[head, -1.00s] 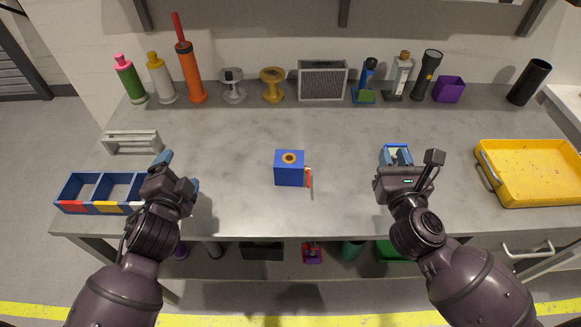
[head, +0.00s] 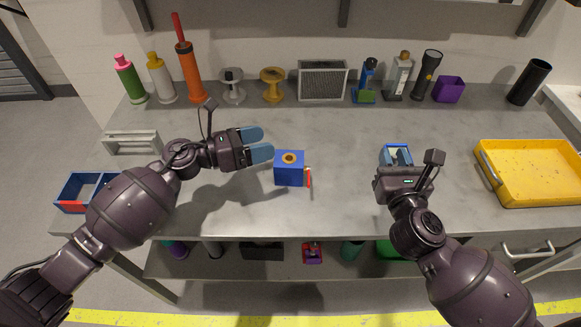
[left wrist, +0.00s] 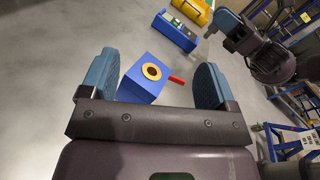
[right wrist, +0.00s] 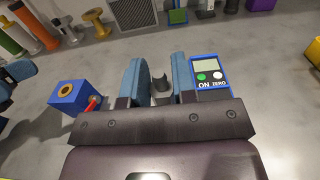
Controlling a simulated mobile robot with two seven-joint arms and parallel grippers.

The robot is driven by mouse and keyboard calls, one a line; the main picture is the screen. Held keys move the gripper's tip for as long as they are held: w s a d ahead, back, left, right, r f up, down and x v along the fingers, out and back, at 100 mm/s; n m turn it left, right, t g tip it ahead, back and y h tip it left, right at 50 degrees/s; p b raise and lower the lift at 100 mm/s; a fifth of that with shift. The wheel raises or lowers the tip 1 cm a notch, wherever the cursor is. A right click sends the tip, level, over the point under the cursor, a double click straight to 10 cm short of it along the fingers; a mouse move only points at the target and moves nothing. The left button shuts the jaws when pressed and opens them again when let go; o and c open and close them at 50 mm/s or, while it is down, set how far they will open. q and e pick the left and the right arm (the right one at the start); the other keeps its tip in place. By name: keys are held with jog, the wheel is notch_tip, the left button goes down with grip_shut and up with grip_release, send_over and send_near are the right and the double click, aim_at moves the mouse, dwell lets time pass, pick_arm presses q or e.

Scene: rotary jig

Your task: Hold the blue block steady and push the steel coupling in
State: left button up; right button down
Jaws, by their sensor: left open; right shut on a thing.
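The blue block (head: 288,175) stands on the bench, with a yellow-orange ring around a dark hole on top and a red lever on its right side. My left gripper (head: 262,144) is open and empty just left of the block, fingers pointing at it. In the left wrist view the block (left wrist: 139,85) shows ahead, between the spread fingers (left wrist: 155,82). My right gripper (right wrist: 160,82) is shut on a grey piece, seemingly the steel coupling (right wrist: 161,90), beside a blue device with a display (right wrist: 210,70). The coupling is mostly hidden by the fingers.
A blue sectioned bin (head: 72,204) stands at the left, partly behind my left arm. A yellow tray (head: 535,194) is at the right. Bottles, spools, a grey filter box (head: 322,80) and a flashlight line the back. Bench between block and right gripper is clear.

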aim_at(286, 168)
pick_arm(q)
jog(key=f+m+g+y, duration=0.1)
jog(key=m, duration=0.1)
jog(key=a+f+m+g+y, duration=0.1)
jog(key=m+g, duration=0.1)
jog(key=a+f+m+g+y, duration=0.1)
jog(key=f+m+g, duration=0.1)
jog(key=shift+w+m, duration=0.25)
jog(key=shift+m, duration=0.05)
jog(key=shift+a+f+m+g+y, duration=0.25)
jog(key=shift+f+m+g+y, duration=0.15)
jog(key=shift+m+g+y, duration=0.15)
jog(key=x, duration=0.5)
jog(key=shift+d, duration=0.1)
pick_arm(e)
jog(key=shift+f, duration=0.15)
pick_arm(q)
jog(key=b+x, duration=0.1)
jog(key=x, duration=0.2)
jog(key=shift+f, duration=0.2)
pick_arm(e)
jog(key=shift+f, duration=0.95)
pick_arm(q)
jog(key=shift+w+d+f+b, duration=0.1)
jog(key=shift+d+f+b, duration=0.15)
jog(key=shift+d+b, duration=0.35)
pick_arm(e)
jog(key=shift+f, duration=0.45)
pick_arm(q)
jog(key=c, duration=0.7)
